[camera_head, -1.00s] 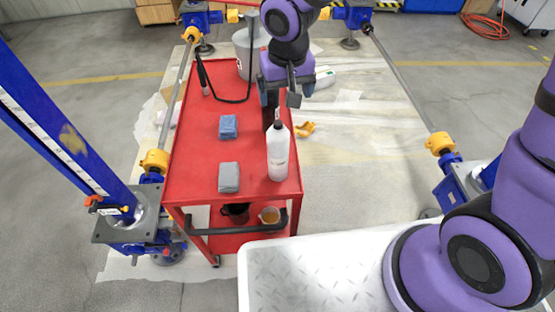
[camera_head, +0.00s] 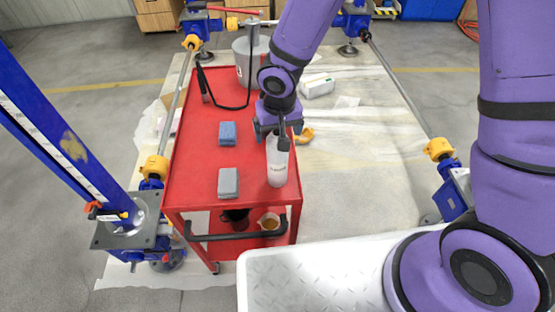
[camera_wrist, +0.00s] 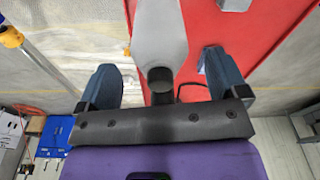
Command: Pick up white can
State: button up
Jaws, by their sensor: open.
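The white can (camera_head: 278,168), a pale bottle-like container with a tapered top, stands upright at the near right corner of the red cart. My gripper (camera_head: 279,132) is over its upper end and hides the top. In the wrist view, the can's grey-white body (camera_wrist: 160,30) narrows toward a dark end between my two blue-grey fingers (camera_wrist: 160,70). The fingers are spread, with a gap on both sides of the can's neck, and do not appear to touch it.
The red cart (camera_head: 195,152) also carries a blue block (camera_head: 227,133), a grey block (camera_head: 228,182) and a grey bucket (camera_head: 242,62) at the back. Blue screw jacks (camera_head: 135,232) flank it. The cart's middle is mostly clear.

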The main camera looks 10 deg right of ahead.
jog(key=shift+w+f, duration=0.15)
jog(key=shift+f, duration=0.95)
jog(key=c, duration=1.6)
jog(key=shift+o, duration=0.2)
jog(key=shift+r, duration=0.15)
